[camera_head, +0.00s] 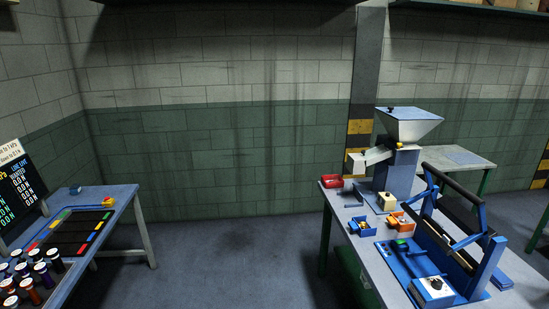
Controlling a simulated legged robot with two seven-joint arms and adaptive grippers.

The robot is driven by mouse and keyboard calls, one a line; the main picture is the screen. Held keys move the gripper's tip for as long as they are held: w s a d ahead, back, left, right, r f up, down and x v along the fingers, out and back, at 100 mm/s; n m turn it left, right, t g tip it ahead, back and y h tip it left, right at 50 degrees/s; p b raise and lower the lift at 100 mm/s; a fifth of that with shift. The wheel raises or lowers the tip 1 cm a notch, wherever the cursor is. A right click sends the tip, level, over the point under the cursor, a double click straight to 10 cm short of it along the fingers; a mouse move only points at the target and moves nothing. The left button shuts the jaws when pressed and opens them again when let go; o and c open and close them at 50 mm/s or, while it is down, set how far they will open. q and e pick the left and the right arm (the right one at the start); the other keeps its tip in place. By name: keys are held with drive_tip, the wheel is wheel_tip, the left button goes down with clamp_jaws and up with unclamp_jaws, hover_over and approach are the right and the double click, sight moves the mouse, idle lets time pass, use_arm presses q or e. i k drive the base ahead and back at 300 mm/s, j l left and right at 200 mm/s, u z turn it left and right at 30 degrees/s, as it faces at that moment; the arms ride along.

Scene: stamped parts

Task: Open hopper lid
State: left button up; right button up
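The hopper (407,131) is a white funnel-shaped box on a blue-grey stand on the right-hand table. A flat blue-grey lid (409,114) with a small dark knob covers its top and looks shut. A white chute (372,157) slopes down from the stand to the left. Neither of my grippers shows in the head view.
A left table (120,198) holds several dark jars and a coloured mat. Open floor (225,260) lies between the tables.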

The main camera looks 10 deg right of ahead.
sight(399, 112)
drive_tip(key=i+z, duration=0.1)
drive_tip(key=i, duration=0.8)
drive_tip(key=i+j, duration=0.2)
drive_tip(key=i, duration=0.7)
drive_tip(key=l+z, duration=0.05)
